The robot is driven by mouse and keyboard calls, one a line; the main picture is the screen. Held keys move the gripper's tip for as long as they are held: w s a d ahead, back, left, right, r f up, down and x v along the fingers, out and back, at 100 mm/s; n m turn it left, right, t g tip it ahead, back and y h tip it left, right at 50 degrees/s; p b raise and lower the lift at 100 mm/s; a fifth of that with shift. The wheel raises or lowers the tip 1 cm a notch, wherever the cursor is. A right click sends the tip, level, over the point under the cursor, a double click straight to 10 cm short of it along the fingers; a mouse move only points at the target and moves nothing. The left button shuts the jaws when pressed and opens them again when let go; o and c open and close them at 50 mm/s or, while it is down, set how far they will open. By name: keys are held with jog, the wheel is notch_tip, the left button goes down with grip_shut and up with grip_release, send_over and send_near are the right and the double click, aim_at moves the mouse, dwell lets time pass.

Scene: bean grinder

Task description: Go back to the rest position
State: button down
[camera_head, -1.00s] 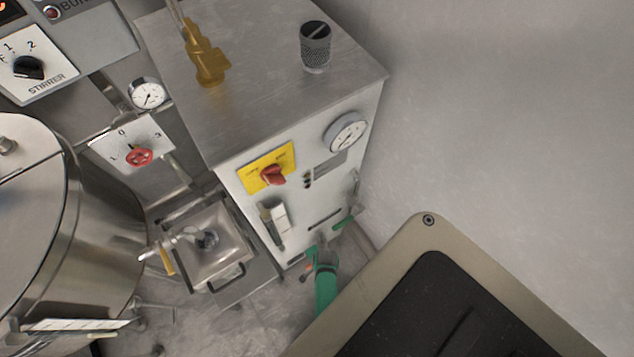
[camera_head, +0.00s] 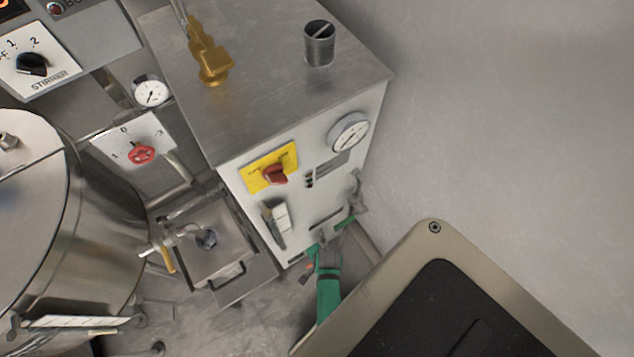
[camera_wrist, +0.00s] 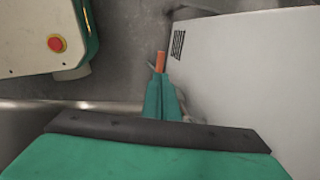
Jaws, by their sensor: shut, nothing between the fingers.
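My gripper (camera_wrist: 161,92) shows in the wrist view with its teal fingers together and empty. An orange piece shows at the fingertips. In the head view a green part of my arm (camera_head: 328,292) is low beside the white cabinet (camera_head: 300,190), near the floor. The fingertips are too small to make out there. In the wrist view a white panel with a dark vent (camera_wrist: 177,44) lies close to the right of the fingers.
The cabinet carries a red switch on a yellow plate (camera_head: 285,153), a gauge (camera_head: 348,132), a brass fitting (camera_head: 213,66) and a metal cup (camera_head: 319,45). A steel kettle (camera_head: 95,235) and a square steel basin (camera_head: 222,252) stand left. A plain wall (camera_head: 510,110) is at right.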

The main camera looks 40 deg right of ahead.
jog(key=shift+s+a+r, duration=0.1)
jog(key=shift+s+r, duration=0.1)
jog(key=shift+r, duration=0.65)
jog(key=shift+s+a+r, duration=0.1)
jog(key=shift+s+r, duration=0.05)
jog(key=shift+r, duration=0.65)
jog(key=shift+s+r, duration=0.2)
jog(key=shift+r, duration=0.65)
jog(key=s+a+r+n+t, duration=0.1)
jog(key=a+r+n+t, duration=0.3)
jog(key=r, duration=0.9)
jog(key=s+a+r+n+t, duration=0.1)
jog(key=a+r+n+t, duration=0.3)
jog(key=r+n, duration=0.5)
jog(key=s+a+r+n+t, duration=0.2)
jog(key=a+r+n+t, duration=0.3)
jog(key=r, duration=1.2)
jog(key=a+n, duration=0.2)
jog(key=a, duration=0.1)
jog(key=shift+r, duration=0.25)
jog(key=shift+s, duration=0.1)
